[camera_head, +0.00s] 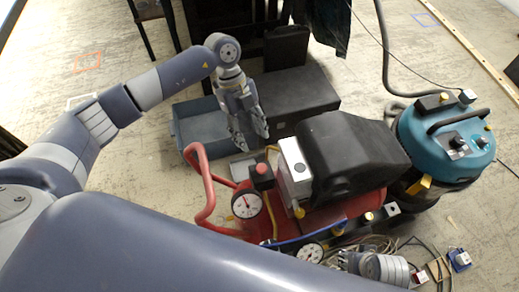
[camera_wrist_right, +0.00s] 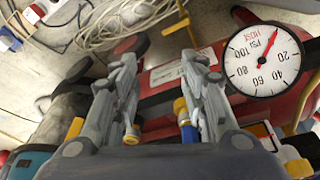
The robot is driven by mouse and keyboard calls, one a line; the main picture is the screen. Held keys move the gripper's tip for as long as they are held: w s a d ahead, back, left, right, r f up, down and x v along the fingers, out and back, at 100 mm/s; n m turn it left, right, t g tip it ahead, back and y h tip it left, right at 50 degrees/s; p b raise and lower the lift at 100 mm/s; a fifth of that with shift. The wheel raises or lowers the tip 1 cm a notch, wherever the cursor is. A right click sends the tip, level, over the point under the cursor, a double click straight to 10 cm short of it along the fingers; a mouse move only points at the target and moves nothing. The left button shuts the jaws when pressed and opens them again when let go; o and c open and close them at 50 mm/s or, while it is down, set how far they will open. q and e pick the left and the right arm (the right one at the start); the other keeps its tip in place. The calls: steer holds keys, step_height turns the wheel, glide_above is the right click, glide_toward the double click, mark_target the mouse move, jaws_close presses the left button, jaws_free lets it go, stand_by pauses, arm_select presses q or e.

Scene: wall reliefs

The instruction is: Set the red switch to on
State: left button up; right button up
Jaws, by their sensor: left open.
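A small red switch box with a pale top (camera_head: 418,277) lies on the floor at the lower right in the head view, beside cables. It also shows at the top left of the right wrist view (camera_wrist_right: 33,14). Its on or off position is too small to tell. My right gripper (camera_wrist_right: 162,65) is open and empty beside the red compressor, apart from the switch. In the head view it is partly hidden at the lower right (camera_head: 350,260). My left gripper (camera_head: 251,138) hangs open and empty near the grey-blue bin.
A similar blue switch box (camera_head: 460,259) lies just right of the red one. The red compressor (camera_head: 335,211) with gauges stands left of the switches. A teal vacuum (camera_head: 447,140) stands behind. Loose cables (camera_wrist_right: 110,24) cover the floor near the switches.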

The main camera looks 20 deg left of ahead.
mark_target(262, 167)
arm_select(q)
steer(key=x, duration=0.3)
steer(key=b+x, duration=0.1)
steer(key=x, duration=0.5)
steer(key=shift+s+r+b, duration=0.15)
steer(key=shift+s+b, duration=0.1)
steer(key=shift+b, duration=0.05)
steer(key=shift+x, duration=0.85)
arm_select(e)
steer(key=v, duration=0.7)
steer(key=shift+w, duration=0.4)
steer(key=shift+d, duration=0.15)
